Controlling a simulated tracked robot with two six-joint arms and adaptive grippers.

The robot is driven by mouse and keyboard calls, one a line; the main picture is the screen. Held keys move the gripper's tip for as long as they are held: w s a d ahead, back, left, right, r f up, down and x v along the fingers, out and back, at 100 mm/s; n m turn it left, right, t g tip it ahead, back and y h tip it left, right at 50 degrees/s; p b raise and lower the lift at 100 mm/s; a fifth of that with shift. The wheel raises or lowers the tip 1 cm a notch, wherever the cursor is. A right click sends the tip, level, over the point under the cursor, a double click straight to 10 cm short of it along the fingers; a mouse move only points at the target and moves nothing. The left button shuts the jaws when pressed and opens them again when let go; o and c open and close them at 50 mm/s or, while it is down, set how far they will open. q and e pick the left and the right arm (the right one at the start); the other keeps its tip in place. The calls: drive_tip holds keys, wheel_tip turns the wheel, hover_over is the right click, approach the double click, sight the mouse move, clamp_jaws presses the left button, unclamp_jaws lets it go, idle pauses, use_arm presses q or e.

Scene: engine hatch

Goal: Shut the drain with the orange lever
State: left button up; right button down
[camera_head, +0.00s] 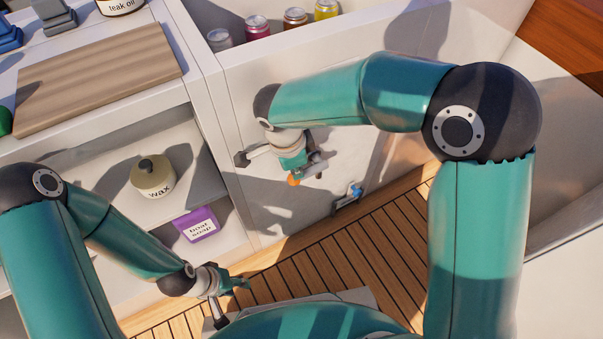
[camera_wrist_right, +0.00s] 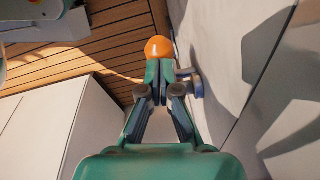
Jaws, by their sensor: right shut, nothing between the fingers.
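The orange lever end (camera_head: 293,180) shows as a rounded knob by the white wall panel, just below my right gripper (camera_head: 304,172). In the right wrist view the orange knob (camera_wrist_right: 158,48) sits right at the tips of my right gripper (camera_wrist_right: 158,72). Those fingers are together with nothing between them; whether they touch the knob I cannot tell. The rest of the lever and the drain body are mostly hidden by the gripper. My left gripper (camera_head: 238,284) is low at the left above the floor, away from the lever; its fingers are too small to read.
A blue-handled valve (camera_head: 355,190) sits low on the wall panel, right of my right gripper. A shelf at left holds a wax jar (camera_head: 153,177) and a purple boat soap box (camera_head: 197,224). Several cans (camera_head: 257,27) stand on the ledge above. The slatted wooden floor (camera_head: 385,235) is partly clear.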

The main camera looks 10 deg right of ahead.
drive_tip(key=shift+s+a+f+b, duration=0.2)
drive_tip(key=shift+s+f+b, duration=0.05)
drive_tip(key=shift+f+b, duration=0.2)
drive_tip(key=shift+s+a+f+b, duration=0.15)
drive_tip(key=shift+s+f+b, duration=0.1)
drive_tip(key=shift+f+b, duration=0.15)
drive_tip(key=shift+f, duration=0.1)
drive_tip(key=shift+r, duration=0.35)
wheel_tip(320, 180, up, 12)
drive_tip(key=a, duration=0.1)
drive_tip(key=shift+s+a+r, duration=0.2)
drive_tip(key=shift+s, duration=0.1)
